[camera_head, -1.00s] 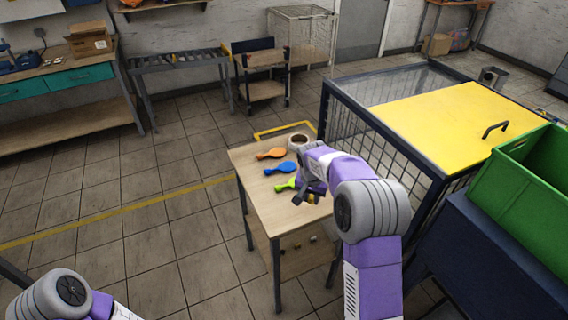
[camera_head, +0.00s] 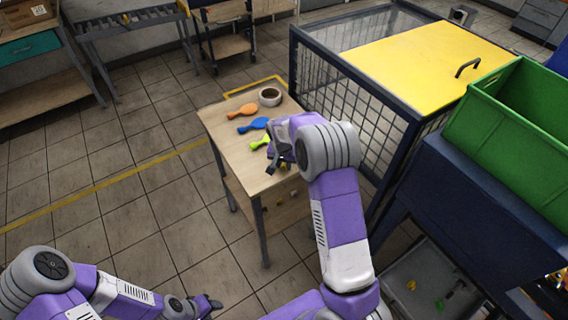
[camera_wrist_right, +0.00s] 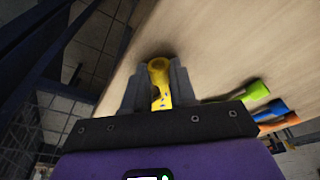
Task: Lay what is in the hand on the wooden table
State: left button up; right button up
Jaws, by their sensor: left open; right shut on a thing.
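My right gripper (camera_head: 278,163) is over the near right part of the wooden table (camera_head: 224,128). I cannot tell whether the balloon touches the wood. My left gripper (camera_head: 212,303) is open and empty, low over the floor.
A round bowl-like container (camera_head: 270,96) stands at the table's far corner. A caged machine with a yellow lid (camera_head: 425,60) stands close to the table's right. A green crate (camera_head: 515,110) is further right. The floor left of the table is clear.

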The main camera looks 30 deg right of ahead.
jog(key=o, duration=0.9)
jog(key=shift+r, duration=0.3)
jog(key=r, duration=0.3)
jog(key=s+a+r+p, duration=0.1)
jog(key=r, duration=0.3)
jog(key=s+r, duration=0.1)
jog(key=r, duration=0.3)
jog(key=shift+a+r+p, duration=0.15)
jog(key=shift+a+p, duration=0.15)
jog(key=shift+p, duration=0.1)
